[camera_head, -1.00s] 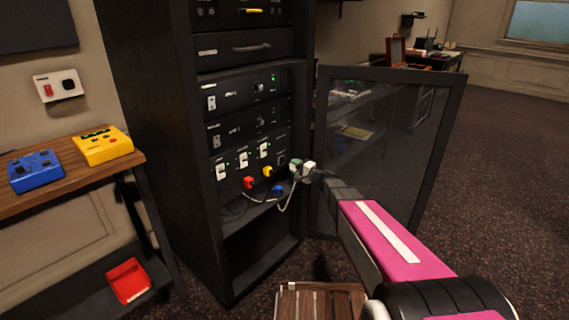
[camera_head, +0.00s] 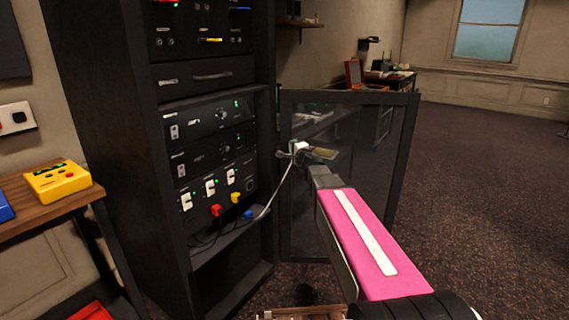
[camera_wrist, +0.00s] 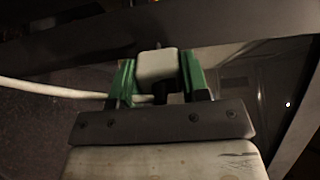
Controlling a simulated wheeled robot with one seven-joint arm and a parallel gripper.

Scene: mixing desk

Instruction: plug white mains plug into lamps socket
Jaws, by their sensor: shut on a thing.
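My gripper (camera_head: 296,152) is shut on the white mains plug (camera_head: 302,147), held in front of the open glass door and to the right of the socket panel. In the wrist view the plug (camera_wrist: 157,66) sits between the green fingers of my gripper (camera_wrist: 159,76), and its white cable (camera_wrist: 50,89) runs off to the left. In the head view the cable (camera_head: 270,200) hangs down to the rack shelf. The lower rack panel (camera_head: 222,189) has several white switches in a row. Labels are too small to read, so I cannot tell which socket is for the lamps.
A red plug (camera_head: 216,210) and a yellow plug (camera_head: 236,198) are at the panel; a blue plug (camera_head: 248,214) is low by the shelf. The open glass door (camera_head: 385,170) stands right of the rack. A yellow box (camera_head: 58,182) stands on the left bench. Carpet at right is clear.

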